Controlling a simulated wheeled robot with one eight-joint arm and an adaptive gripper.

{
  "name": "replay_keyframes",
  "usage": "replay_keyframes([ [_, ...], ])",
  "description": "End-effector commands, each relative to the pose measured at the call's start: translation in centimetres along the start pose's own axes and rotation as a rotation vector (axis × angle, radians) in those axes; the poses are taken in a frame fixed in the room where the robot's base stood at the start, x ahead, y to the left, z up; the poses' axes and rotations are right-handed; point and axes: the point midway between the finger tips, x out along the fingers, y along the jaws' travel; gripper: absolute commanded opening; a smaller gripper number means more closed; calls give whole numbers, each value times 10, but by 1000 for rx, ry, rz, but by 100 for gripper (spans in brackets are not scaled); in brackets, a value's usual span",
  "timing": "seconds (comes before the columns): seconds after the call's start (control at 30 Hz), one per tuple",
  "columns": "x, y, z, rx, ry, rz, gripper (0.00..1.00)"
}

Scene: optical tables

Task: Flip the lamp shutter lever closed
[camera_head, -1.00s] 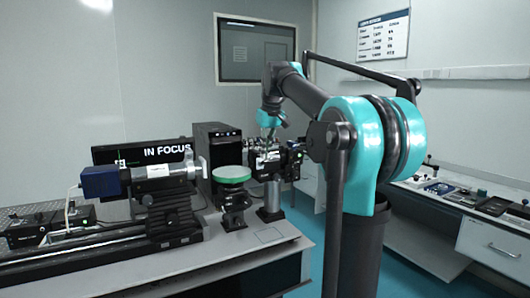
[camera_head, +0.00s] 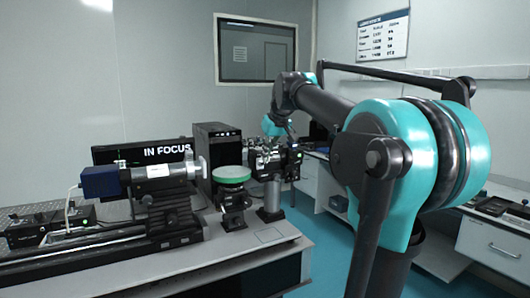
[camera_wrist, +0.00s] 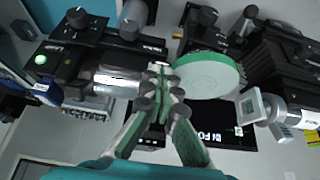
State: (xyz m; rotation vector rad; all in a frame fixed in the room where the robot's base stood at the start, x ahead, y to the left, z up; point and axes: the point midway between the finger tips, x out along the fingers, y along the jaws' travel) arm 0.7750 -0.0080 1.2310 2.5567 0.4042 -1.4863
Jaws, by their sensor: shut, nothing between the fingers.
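The lamp unit (camera_head: 268,162) is a dark housing on a grey post right of the round green-topped stage in the head view. In the wrist view, the lamp housing (camera_wrist: 68,62) with its silver barrel (camera_wrist: 115,82) lies left of my gripper (camera_wrist: 159,70). My gripper is shut and empty, its fingertips together beside the barrel's end, between it and the green disc. A small pale piece shows at the fingertips. I cannot tell whether it is the shutter lever, or whether they touch it. In the head view the fingertips are too small to make out.
The green disc stage (camera_head: 231,174) stands close to the lamp; it also shows in the wrist view (camera_wrist: 207,76). A microscope-like barrel with a blue camera (camera_head: 101,182) lies on a rail at left. A monitor reading "IN FOCUS" (camera_head: 165,152) and a black computer (camera_head: 218,150) stand behind.

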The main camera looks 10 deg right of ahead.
Motion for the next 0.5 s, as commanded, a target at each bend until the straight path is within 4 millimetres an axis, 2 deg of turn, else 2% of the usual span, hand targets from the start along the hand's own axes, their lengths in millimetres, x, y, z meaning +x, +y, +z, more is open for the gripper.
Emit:
replay_keyframes([
  [0.5,13,1,28,2,440,1,0],
])
